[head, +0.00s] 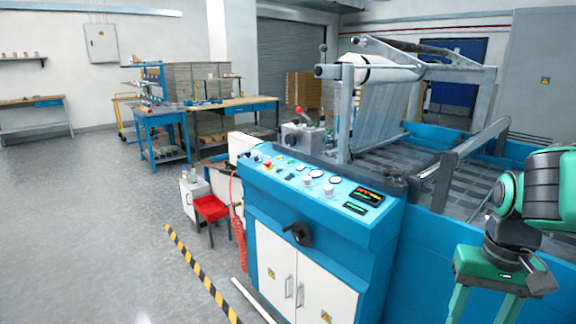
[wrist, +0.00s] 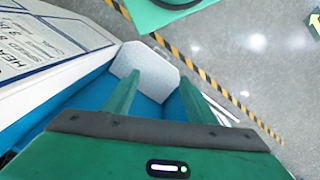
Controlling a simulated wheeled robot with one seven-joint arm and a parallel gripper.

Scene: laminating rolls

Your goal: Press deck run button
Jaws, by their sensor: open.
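The blue control deck (head: 318,192) stands in the middle of the head view, its sloped top carrying small buttons (head: 267,163), white knobs, round gauges and lit displays. The labels are too small to read, so I cannot tell which is the run button. My green gripper (head: 482,308) hangs at the lower right, fingers down, to the right of the deck and apart from it. In the wrist view my gripper (wrist: 160,82) is open, with nothing between its fingers. No deck buttons show clearly in that view.
A black handwheel (head: 298,233) sticks out from the deck's front. The laminating machine with a white roll (head: 375,72) stands behind it. A red stool (head: 211,208) is at the deck's left. A striped floor line (head: 200,273) borders open floor. A lettered white panel (wrist: 45,50) fills the wrist view's left.

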